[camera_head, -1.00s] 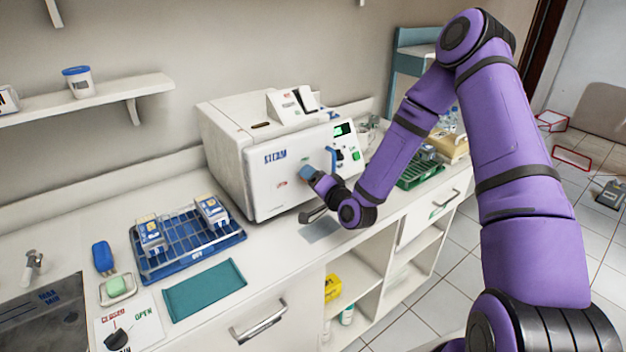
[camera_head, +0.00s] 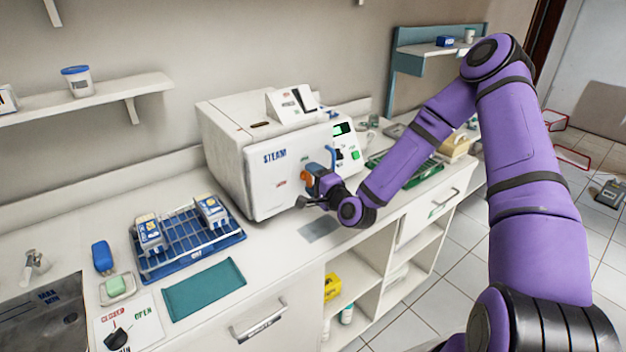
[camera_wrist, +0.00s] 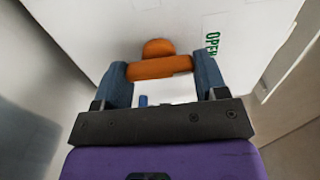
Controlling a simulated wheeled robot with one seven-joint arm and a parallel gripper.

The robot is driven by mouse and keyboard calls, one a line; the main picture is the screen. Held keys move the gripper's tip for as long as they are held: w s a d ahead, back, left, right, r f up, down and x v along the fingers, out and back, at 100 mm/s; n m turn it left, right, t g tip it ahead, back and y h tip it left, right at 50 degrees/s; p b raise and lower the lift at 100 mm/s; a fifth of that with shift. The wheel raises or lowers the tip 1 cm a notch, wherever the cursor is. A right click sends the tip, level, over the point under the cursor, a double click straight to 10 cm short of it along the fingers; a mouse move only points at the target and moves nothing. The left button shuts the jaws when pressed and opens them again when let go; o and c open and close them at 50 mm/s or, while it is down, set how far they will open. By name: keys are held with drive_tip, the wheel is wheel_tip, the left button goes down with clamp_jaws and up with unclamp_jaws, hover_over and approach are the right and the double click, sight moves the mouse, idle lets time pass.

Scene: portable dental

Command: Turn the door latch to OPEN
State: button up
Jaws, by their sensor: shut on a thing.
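The door latch (camera_wrist: 158,66) is an orange handle on the white front door of the steam sterilizer (camera_head: 270,185). In the head view the latch (camera_head: 306,177) shows just left of my gripper (camera_head: 312,176). In the wrist view my gripper (camera_wrist: 163,78) has its two blue-grey fingers on either end of the orange bar, shut on it. A green OPEN label (camera_wrist: 212,45) is on the door to the right of the latch, apart from it. The bar lies roughly crosswise between the fingers.
A blue vertical door handle (camera_head: 331,157) and a control panel (camera_head: 347,145) are right of the latch. A blue rack (camera_head: 190,255) with boxes and a teal cloth (camera_head: 203,289) lie on the counter left of the sterilizer. A green tray (camera_head: 410,178) is behind my arm.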

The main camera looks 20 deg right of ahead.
idle(0.3)
drive_tip(key=o, duration=0.9)
drive_tip(key=shift+o, duration=0.2)
drive_tip(key=shift+s, duration=0.1)
drive_tip(key=v, duration=1)
drive_tip(key=shift+s+d, duration=0.15)
drive_tip(key=shift+s, duration=0.15)
